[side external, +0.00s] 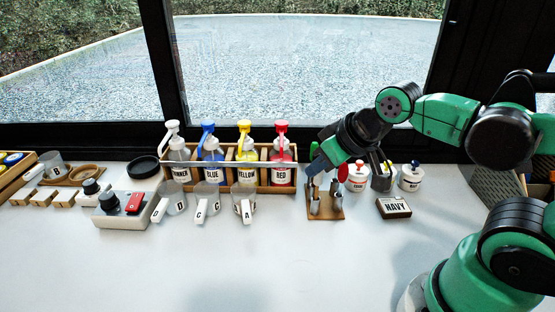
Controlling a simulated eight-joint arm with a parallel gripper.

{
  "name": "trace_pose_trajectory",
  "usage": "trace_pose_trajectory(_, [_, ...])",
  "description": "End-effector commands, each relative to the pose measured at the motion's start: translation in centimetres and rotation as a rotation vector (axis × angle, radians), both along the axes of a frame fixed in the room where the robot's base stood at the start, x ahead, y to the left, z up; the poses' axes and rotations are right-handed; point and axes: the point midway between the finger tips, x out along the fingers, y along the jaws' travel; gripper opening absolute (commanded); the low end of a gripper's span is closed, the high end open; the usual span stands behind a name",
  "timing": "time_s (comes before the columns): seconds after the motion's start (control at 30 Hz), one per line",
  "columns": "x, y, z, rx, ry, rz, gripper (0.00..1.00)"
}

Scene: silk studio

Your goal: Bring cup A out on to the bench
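Cup A (236,197) is a small clear cup with a white handle marked A. It stands upright at the right end of a short row of cups, just in front of the wooden bottle rack (290,187). Cup C (211,190) and cup D (176,196) are to its left, with similar marked handles. My gripper (318,168) is to the right of cup A, past the rack's right end and above a small brown tool stand (326,213). It is apart from cup A. Its fingers are too small and dark to show whether they are open.
The rack holds white, blue, yellow and red pump bottles. A grey device (120,217) with a red part is left of cup D. The white bench (250,270) is clear in front.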

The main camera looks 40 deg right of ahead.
Motion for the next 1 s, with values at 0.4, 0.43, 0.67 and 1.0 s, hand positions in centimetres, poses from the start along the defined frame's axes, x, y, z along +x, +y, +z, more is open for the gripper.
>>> trace_pose_trajectory(0.4, [3.9,2.8,0.5,0.139,0.249,-0.184,0.53])
trace_pose_trajectory(0.43, [4.4,3.2,0.3,0.149,0.28,-0.209,0.53])
trace_pose_trajectory(0.67, [7.6,6.2,-2.2,0.188,0.49,-0.413,0.53])
trace_pose_trajectory(1.0, [9.1,8.2,-4.9,0.178,0.605,-0.556,0.53])
